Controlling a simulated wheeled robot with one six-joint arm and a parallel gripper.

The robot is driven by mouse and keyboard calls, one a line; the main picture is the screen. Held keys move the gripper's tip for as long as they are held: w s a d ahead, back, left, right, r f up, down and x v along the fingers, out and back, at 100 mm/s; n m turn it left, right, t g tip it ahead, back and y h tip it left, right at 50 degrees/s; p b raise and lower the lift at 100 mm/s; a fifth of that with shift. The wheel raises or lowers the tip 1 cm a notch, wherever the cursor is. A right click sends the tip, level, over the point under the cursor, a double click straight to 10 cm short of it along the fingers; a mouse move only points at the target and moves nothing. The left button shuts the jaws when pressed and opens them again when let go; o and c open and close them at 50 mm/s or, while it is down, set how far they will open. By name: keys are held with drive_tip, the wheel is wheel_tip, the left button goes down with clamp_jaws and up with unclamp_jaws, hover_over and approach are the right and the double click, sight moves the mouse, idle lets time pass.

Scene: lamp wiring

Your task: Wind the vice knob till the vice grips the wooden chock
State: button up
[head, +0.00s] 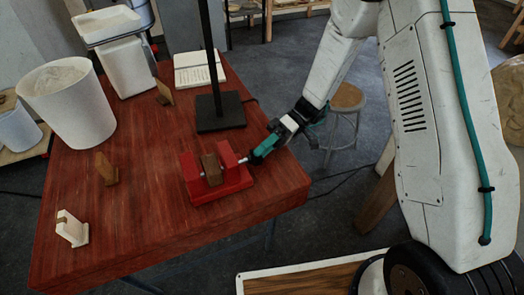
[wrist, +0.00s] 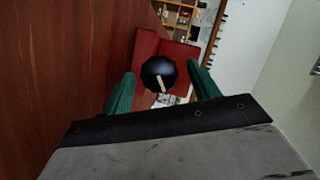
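The red vice (head: 232,185) sits near the right edge of the red-brown table, and it also shows in the wrist view (wrist: 146,45). The brown wooden chock (head: 211,169) stands upright between its two jaws. I cannot tell whether both jaws touch it. The round black knob (wrist: 158,70) with a pale pointer mark faces the wrist camera. My gripper (head: 254,157) is at the vice's right end; in the wrist view its green fingers (wrist: 160,75) are open, one each side of the knob, with a visible gap at both sides. The fingers mostly hide the knob in the head view.
A black stand (head: 221,111) with a tall post stands behind the vice. An open book (head: 197,69), a white bin (head: 73,103), small wooden blocks (head: 107,168) and a white block (head: 72,228) are on the table. A stool (head: 346,98) stands beyond the right edge.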

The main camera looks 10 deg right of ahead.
drive_tip(key=v, duration=0.7)
drive_tip(key=shift+w+d+r, duration=0.1)
drive_tip(key=shift+w+d, duration=0.1)
drive_tip(key=shift+d, duration=0.15)
drive_tip(key=shift+a+r, duration=0.1)
drive_tip(key=shift+a, duration=0.1)
drive_tip(key=s+a+r+n+t+h, duration=0.5)
drive_tip(key=s+a+r+n+h, duration=0.15)
drive_tip(key=s+r, duration=0.2)
drive_tip(key=w+f+n+t, duration=0.1)
drive_tip(key=f, duration=0.2)
drive_tip(key=w+f+n+t+h, duration=0.1)
drive_tip(key=f+t, duration=0.1)
drive_tip(key=f, duration=0.1)
drive_tip(key=w+f+n+t, duration=0.1)
drive_tip(key=f, duration=0.2)
drive_tip(key=shift+f+h, duration=0.2)
drive_tip(key=shift+h, duration=0.05)
